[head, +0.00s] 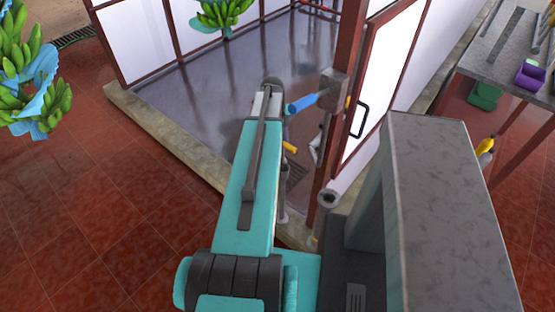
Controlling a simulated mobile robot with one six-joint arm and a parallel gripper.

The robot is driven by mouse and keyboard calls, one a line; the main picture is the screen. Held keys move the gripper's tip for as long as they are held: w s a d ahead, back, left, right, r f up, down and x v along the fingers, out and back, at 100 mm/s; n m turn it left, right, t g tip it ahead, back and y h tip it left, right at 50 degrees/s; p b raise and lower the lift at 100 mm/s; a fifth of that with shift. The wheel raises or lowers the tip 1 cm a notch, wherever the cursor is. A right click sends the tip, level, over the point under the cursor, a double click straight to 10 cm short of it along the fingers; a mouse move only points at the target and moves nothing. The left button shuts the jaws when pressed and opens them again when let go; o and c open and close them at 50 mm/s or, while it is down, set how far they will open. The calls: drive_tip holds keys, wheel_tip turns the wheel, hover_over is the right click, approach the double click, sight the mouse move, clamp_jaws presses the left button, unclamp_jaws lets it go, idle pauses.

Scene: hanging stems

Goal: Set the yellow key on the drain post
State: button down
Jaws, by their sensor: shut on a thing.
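A short yellow bar, which looks like part of the yellow key (290,148), shows just past the right edge of my teal arm. The rest of it is hidden behind the arm. My gripper is not visible; my arm covers the place where it would be, so I cannot see what it holds. A grey upright (283,188) shows below the yellow bar, partly behind the arm. A grey post with a round, hollow top (328,198) stands to the right, near the red door frame. I cannot tell which of these is the drain post.
A floor grate (296,172) lies by the upright. A blue cylinder (301,103) and a grey block (333,87) are by the red frame. A low kerb (175,142) edges the wet floor. Green banana bunches (35,95) hang at left; a grey table (490,62) stands at right.

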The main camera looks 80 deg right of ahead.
drive_tip(key=w+a+r+n+h, duration=0.1)
drive_tip(key=w+a+r+n, duration=0.5)
drive_tip(key=w, duration=0.8)
drive_tip(key=w+a+r+n+t+h, duration=0.1)
drive_tip(key=w+a+r+n, duration=0.45)
drive_tip(key=w, duration=0.85)
drive_tip(key=w+a+r+n+h, duration=0.1)
drive_tip(key=w+a+r+n, duration=0.4)
drive_tip(key=w+n, duration=0.7)
drive_tip(key=w+a+r+n+t, duration=0.1)
drive_tip(key=w+a+r+n, duration=0.25)
drive_tip(key=w+a, duration=0.6)
drive_tip(key=w+a+r+n+t, duration=0.25)
drive_tip(key=w+a+n, duration=0.3)
drive_tip(key=a, duration=0.75)
drive_tip(key=w+a+r+n+y, duration=0.1)
drive_tip(key=a+r+n, duration=0.2)
drive_tip(key=a, duration=0.8)
drive_tip(key=w+a+r+n+y, duration=0.1)
drive_tip(key=a+r+n, duration=0.3)
drive_tip(key=a, duration=0.7)
drive_tip(key=shift+w+n, duration=0.6)
drive_tip(key=shift+n, duration=0.55)
